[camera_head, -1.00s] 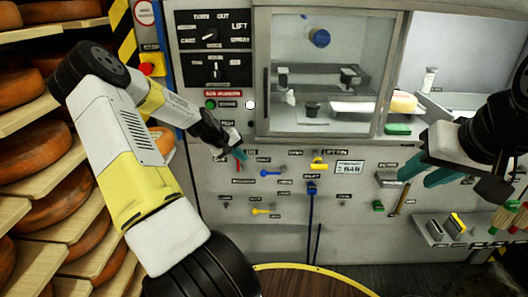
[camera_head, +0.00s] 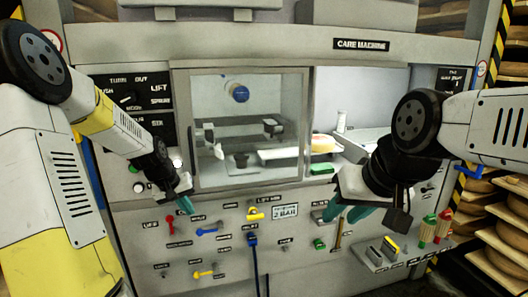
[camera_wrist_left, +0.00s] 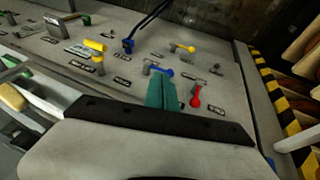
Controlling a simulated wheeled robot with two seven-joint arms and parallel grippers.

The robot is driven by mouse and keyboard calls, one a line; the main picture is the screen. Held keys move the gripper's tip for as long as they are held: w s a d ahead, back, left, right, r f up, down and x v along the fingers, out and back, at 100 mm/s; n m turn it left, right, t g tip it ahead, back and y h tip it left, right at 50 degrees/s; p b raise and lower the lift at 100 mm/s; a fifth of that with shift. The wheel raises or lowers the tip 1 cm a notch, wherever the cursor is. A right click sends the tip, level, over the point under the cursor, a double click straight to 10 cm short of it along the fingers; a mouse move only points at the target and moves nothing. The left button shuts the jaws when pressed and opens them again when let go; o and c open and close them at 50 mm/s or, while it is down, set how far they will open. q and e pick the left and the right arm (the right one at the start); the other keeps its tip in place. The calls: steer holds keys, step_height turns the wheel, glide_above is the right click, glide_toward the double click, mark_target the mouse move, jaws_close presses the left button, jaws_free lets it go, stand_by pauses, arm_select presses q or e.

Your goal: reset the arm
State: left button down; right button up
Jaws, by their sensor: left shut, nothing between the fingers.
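My left gripper (camera_head: 187,204) is shut and empty, with its teal fingertips close in front of the machine's lower panel. In the left wrist view, the closed fingers (camera_wrist_left: 163,94) point at the panel beside a red lever (camera_wrist_left: 196,96) and a blue lever (camera_wrist_left: 163,73). My left arm comes in from the left, bent downward at the wrist. My right gripper (camera_head: 349,214) hangs in front of the panel at right of centre.
The care machine (camera_head: 220,230) fills the view, with a glass-fronted chamber (camera_head: 247,125). Blue (camera_head: 208,229) and yellow (camera_head: 204,273) levers stick out of its panel. A ledge with tools (camera_head: 385,255) is at right. Cheese shelves (camera_head: 500,245) stand at far right.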

arm_select(q)
steer(key=s+d+r+m, duration=0.1)
steer(key=s+d+r, duration=0.2)
steer(key=s+r, duration=0.2)
steer(key=s+d+r+m+t, duration=0.1)
steer(key=s+d+r, duration=0.3)
steer(key=s, duration=0.8)
steer(key=s+d+r+m, duration=0.1)
steer(key=s+d+r, duration=0.3)
steer(key=s+r, duration=0.4)
steer(key=shift+s+m+t, duration=0.4)
steer(key=shift+s, duration=0.05)
